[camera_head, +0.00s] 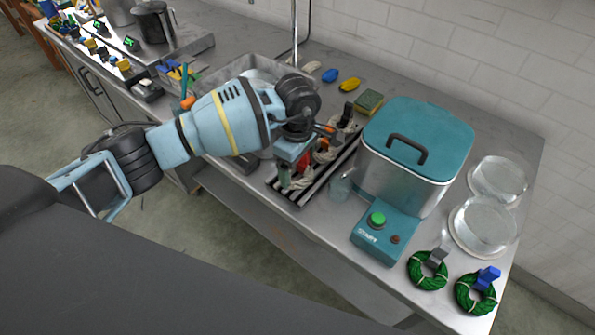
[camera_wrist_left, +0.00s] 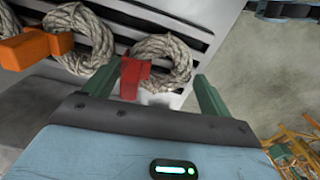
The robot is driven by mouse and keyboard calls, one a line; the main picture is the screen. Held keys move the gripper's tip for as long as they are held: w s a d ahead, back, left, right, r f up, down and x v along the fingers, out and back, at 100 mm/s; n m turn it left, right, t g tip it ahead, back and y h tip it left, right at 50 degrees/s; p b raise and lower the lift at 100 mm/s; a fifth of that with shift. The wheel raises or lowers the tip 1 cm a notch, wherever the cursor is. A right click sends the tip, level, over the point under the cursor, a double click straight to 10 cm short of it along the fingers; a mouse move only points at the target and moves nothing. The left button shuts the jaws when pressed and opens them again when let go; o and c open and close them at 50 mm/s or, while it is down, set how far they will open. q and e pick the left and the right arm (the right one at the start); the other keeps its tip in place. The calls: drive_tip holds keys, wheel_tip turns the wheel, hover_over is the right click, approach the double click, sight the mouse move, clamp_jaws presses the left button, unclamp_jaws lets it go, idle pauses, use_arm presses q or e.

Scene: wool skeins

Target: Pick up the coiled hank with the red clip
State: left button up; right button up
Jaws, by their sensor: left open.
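The coiled hank with the red clip is a beige twisted coil (camera_wrist_left: 172,48) in the left wrist view, lying on a dark-slotted rack near its end. Its red clip (camera_wrist_left: 133,78) sits on the coil's near left side. My left gripper (camera_wrist_left: 155,88) is open, with one green finger on each side of the clip and coil's near edge. I cannot tell whether the fingers touch it. In the head view my left gripper (camera_head: 294,172) is over the rack's near end, and the red clip (camera_head: 304,161) partly shows beside it; most of the hank is hidden.
Beside it lies a beige hank with an orange clip (camera_wrist_left: 36,47). The striped rack (camera_head: 318,184) stands left of a teal-lidded machine (camera_head: 418,140). Two green hanks, one with a grey clip (camera_head: 428,270) and one with a blue clip (camera_head: 476,294), lie near glass dishes (camera_head: 484,226) at right.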

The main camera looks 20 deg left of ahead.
use_arm(q)
drive_tip(key=shift+f, duration=0.45)
drive_tip(key=c, duration=0.6)
